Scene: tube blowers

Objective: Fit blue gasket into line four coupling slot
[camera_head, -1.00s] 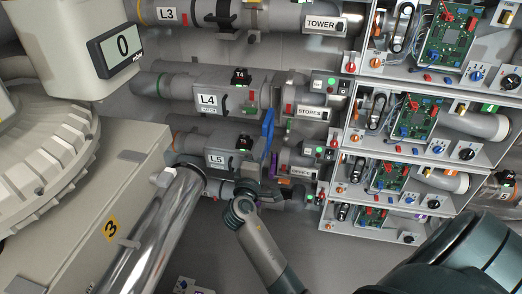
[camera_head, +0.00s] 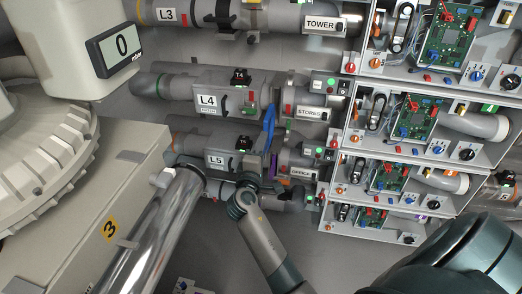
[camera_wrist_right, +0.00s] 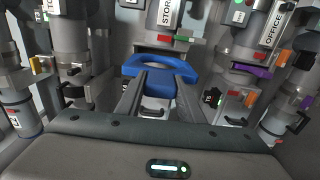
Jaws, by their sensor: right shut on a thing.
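The blue gasket (camera_head: 269,125) is held upright by my right gripper (camera_head: 262,160), just below and in front of the gap between the L4 housing (camera_head: 222,100) and the STORES coupling (camera_head: 302,112). In the right wrist view, the fingers (camera_wrist_right: 158,88) are closed on the lower part of the gasket (camera_wrist_right: 160,67), whose curved frame spreads wider than the fingers. Behind it is the STORES pipe (camera_wrist_right: 165,30). The line four slot (camera_head: 277,92) shows as a narrow dark gap above the gasket. Whether the gasket touches its edge I cannot tell. My left gripper is not in view.
The L5 housing (camera_head: 228,158) and OFFICE coupling (camera_head: 300,173) lie just below line four, close to my right gripper. A purple gasket (camera_wrist_right: 260,72) sits at the OFFICE line. Shelves with circuit boards (camera_head: 408,118) stand at right. A silver cylinder (camera_head: 150,240) is at lower left.

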